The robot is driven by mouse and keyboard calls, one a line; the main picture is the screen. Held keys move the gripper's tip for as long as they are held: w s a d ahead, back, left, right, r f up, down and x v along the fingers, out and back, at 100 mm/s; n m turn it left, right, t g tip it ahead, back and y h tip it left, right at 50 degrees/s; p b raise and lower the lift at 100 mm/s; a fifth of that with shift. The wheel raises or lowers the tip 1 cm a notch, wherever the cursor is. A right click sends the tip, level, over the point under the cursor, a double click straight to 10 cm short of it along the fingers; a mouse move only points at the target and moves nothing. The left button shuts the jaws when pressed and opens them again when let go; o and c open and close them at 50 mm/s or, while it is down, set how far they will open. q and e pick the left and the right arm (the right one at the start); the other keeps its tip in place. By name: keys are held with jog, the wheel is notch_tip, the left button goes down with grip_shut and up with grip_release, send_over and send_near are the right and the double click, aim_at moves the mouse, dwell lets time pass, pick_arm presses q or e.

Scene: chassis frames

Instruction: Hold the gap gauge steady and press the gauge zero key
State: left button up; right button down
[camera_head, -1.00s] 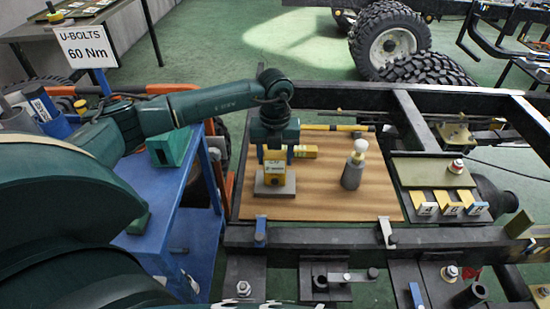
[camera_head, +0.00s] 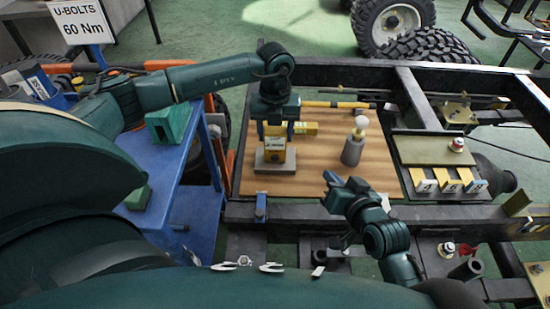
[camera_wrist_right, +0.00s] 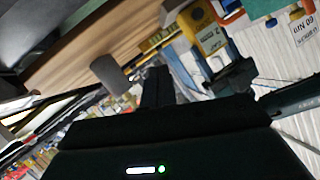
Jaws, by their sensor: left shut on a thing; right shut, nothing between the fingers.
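The yellow gap gauge (camera_head: 275,150) stands upright on a grey block on the wooden board in the head view. My left gripper (camera_head: 275,132) reaches down from above and is shut on the gauge. The gauge also shows in the right wrist view (camera_wrist_right: 207,32), with a dark display on its face. I cannot make out the zero key. My right gripper (camera_head: 333,180) is shut and empty over the board's front edge, to the right of and nearer than the gauge, apart from it.
A grey cylinder with a white ball top (camera_head: 353,150) stands on the wooden board (camera_head: 320,180) right of the gauge. A yellow-and-black tool (camera_head: 340,105) lies behind. Dark chassis rails (camera_head: 290,212) border the board.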

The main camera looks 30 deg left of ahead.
aim_at(275, 158)
jog(key=s+a+f+n+g, duration=0.1)
jog(key=s+a+n, duration=0.1)
jog(key=s+a, duration=0.1)
jog(key=s+a+f+n+g, duration=0.2)
jog(key=s+a, duration=0.1)
jog(key=s+a+f+n+g, duration=0.1)
jog(key=s+a, duration=0.2)
jog(key=shift+f+n+y, duration=0.15)
jog(key=shift+n+y, duration=0.15)
jog(key=shift+n, duration=0.1)
jog(key=shift+w+a, duration=0.75)
jog(key=shift+w, duration=0.5)
jog(key=shift+w+a, duration=0.75)
jog(key=shift+w, duration=0.5)
jog(key=shift+w+a, duration=0.75)
jog(key=shift+w, duration=0.5)
jog(key=shift+w, duration=0.1)
jog(key=shift+w+a, duration=0.2)
jog(key=shift+w, duration=0.05)
jog(key=shift+w+a, duration=0.25)
jog(key=shift+w, duration=0.1)
jog(key=shift+s+d, duration=0.5)
jog(key=shift+s, duration=0.2)
